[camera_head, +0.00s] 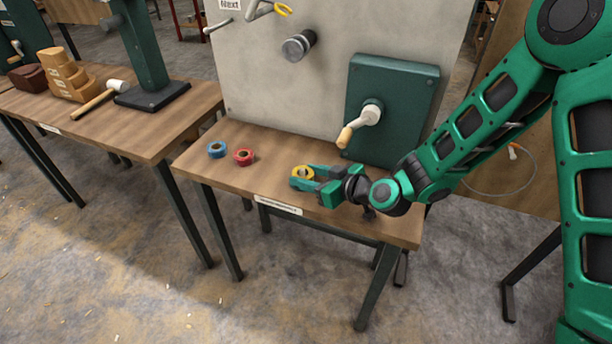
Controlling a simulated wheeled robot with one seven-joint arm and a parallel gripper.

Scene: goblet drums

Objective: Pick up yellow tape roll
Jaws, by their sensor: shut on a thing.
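The yellow tape roll (303,172) is at the tips of my gripper (302,178), above or on the wooden table (225,183) in the middle of the picture. My gripper reaches in from the right and its fingers are shut on the roll. Part of the roll is hidden by the fingers. I cannot tell whether the roll touches the tabletop. A red tape roll (243,157) and a blue tape roll (216,149) lie on the table to the left, apart from my gripper.
A grey upright panel (270,85) stands behind the rolls. A green box (405,85) with a crank handle (358,124) juts out close above my gripper. Another table at left holds a mallet (97,97) and wooden blocks (62,78). The table's front left is clear.

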